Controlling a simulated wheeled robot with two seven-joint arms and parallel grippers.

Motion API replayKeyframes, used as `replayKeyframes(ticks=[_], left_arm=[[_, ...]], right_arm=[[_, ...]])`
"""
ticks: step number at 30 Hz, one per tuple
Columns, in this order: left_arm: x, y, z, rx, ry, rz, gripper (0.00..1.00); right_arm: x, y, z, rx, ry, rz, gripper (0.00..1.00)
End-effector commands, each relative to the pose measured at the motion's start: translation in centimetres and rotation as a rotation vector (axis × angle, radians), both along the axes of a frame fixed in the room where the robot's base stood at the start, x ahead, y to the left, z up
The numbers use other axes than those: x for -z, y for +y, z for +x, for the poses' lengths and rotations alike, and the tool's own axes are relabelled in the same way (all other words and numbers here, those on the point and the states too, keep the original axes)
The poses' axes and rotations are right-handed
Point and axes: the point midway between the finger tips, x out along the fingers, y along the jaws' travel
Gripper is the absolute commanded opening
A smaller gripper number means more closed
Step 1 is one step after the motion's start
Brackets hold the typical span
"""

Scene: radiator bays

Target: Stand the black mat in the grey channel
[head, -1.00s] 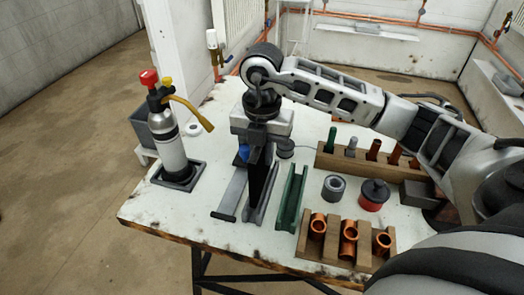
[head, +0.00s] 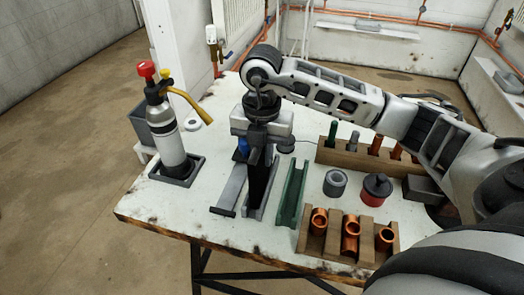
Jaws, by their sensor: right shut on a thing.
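My right gripper (head: 260,157) points straight down and is shut on the black mat (head: 259,182). The mat is a thin dark piece held upright, edge down, beneath the jaws. The grey channel (head: 254,212) lies on the bench directly under it, running front to back. The mat's lower part shows between the channel's walls. I cannot tell whether its bottom edge touches the channel floor. The gripper hides the mat's top and the channel's far end. My left gripper is not in view.
A green channel (head: 291,193) lies close on the right, and a flat grey strip (head: 232,188) close on the left. A red-topped bottle (head: 166,130) stands at the left. Wooden racks (head: 333,240) with copper fittings, a grey ring (head: 335,183) and a red-black pot (head: 376,189) are on the right.

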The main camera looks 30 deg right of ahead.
Motion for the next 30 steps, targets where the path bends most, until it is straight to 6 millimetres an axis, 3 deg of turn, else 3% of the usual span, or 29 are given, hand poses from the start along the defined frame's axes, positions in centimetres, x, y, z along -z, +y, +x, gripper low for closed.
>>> replayKeyframes(ticks=[7, 17, 18, 21, 30], left_arm=[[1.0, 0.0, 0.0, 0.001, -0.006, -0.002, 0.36], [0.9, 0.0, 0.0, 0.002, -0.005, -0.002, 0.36], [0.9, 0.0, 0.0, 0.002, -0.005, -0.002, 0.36], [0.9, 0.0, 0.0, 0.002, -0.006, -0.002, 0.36], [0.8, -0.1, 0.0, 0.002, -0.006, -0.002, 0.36]], right_arm=[[1.8, 0.0, 0.0, 0.000, 0.000, 0.000, 0.00], [1.8, 0.0, 0.0, 0.000, 0.000, 0.000, 0.00], [1.8, 0.0, 0.0, 0.000, 0.000, 0.000, 0.17], [1.8, 0.0, 0.0, 0.000, 0.000, 0.000, 0.40], [1.7, 0.0, 0.0, 0.000, 0.000, 0.000, 0.40]])
